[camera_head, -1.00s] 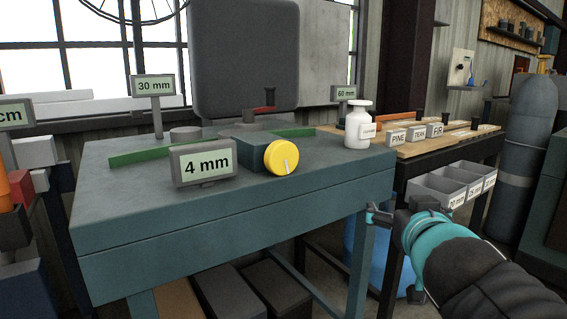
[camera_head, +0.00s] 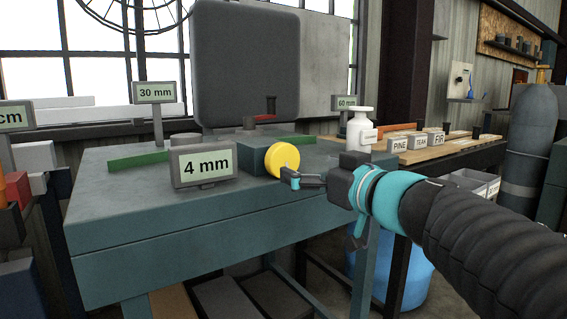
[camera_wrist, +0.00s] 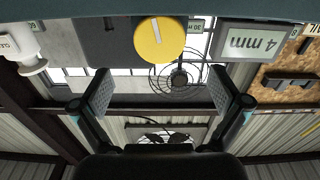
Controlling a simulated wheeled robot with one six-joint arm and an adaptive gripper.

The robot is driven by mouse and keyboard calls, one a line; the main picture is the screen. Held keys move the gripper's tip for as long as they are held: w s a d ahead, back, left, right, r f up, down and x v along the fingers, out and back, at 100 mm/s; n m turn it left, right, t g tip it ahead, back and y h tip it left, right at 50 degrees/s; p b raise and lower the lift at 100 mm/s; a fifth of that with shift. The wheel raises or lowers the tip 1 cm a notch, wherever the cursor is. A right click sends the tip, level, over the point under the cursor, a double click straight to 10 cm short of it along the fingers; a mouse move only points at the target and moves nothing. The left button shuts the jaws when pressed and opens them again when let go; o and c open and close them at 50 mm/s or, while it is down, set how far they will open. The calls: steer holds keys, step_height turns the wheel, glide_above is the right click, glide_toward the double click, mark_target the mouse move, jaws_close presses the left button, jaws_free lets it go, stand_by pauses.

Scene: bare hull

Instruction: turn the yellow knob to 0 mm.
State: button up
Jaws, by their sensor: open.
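The yellow knob (camera_head: 281,158) sits on the front of a teal block on the bench. In the wrist view the knob (camera_wrist: 157,40) shows a white pointer line and lies beyond the fingertips, between them in width. The display (camera_head: 203,163) left of the knob reads 4 mm; it also shows upside down in the wrist view (camera_wrist: 251,42). My gripper (camera_head: 291,179) is at the knob's lower right in the head view, and its jaws (camera_wrist: 161,92) are apart with nothing between them. Whether a finger touches the knob I cannot tell.
The teal bench (camera_head: 150,215) carries signs reading 30 mm (camera_head: 154,92) and 60 mm (camera_head: 346,102). A white bottle (camera_head: 360,130) stands right of the knob. A dark grey panel (camera_head: 245,65) rises behind. Labelled blocks (camera_head: 420,141) lie on a wooden surface farther right.

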mark_target(286, 159)
steer(key=b+x, duration=0.2)
steer(key=x, duration=0.7)
steer(key=shift+w+a, duration=0.15)
steer(key=c, duration=1.2)
